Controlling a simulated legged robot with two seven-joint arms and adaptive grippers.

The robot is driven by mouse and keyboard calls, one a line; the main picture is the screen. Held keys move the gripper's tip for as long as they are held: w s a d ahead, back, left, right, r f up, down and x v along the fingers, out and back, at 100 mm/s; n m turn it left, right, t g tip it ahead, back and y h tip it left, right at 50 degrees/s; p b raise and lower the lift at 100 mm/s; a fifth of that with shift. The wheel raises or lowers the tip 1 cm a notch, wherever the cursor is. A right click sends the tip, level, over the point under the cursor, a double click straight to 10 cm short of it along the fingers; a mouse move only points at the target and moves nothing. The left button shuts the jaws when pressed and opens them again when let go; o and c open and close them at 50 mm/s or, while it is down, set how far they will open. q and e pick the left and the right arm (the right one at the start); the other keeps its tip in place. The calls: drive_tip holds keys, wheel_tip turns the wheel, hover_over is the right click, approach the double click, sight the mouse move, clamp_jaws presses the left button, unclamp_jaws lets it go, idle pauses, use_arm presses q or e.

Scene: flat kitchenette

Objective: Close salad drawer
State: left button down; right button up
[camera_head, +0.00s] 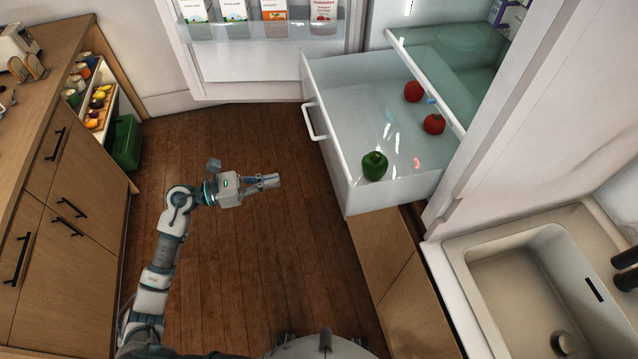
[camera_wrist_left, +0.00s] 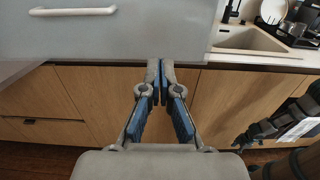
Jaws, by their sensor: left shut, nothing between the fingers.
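The salad drawer (camera_head: 333,155) is pulled out of the open fridge, with a white front and a white handle (camera_head: 313,122). A green pepper (camera_head: 374,166) and two red tomatoes (camera_head: 433,124) lie inside it. My left gripper (camera_head: 278,181) is shut and empty, in front of the drawer and apart from it, pointing right toward its front. My right gripper shows at the right edge of the left wrist view (camera_wrist_left: 262,132).
The open fridge door (camera_head: 265,60) with cartons stands at the back. A glass shelf (camera_head: 430,80) overhangs the drawer. A sink (camera_head: 535,285) is at right, a wooden counter (camera_head: 75,190) at left, and a green bin (camera_head: 125,143) beyond it. The wooden floor between is clear.

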use_arm(q)
drive_tip(key=p, duration=0.2)
approach(333, 167)
drive_tip(key=p+x, duration=0.1)
drive_tip(key=x, duration=0.7)
drive_tip(key=shift+p, duration=0.4)
drive_tip(key=shift+a, duration=0.7)
use_arm(e)
drive_tip(key=s, duration=0.1)
drive_tip(key=s+r, duration=0.1)
drive_tip(key=s, duration=0.2)
drive_tip(key=shift+s+r, duration=0.2)
drive_tip(key=shift+r, duration=0.15)
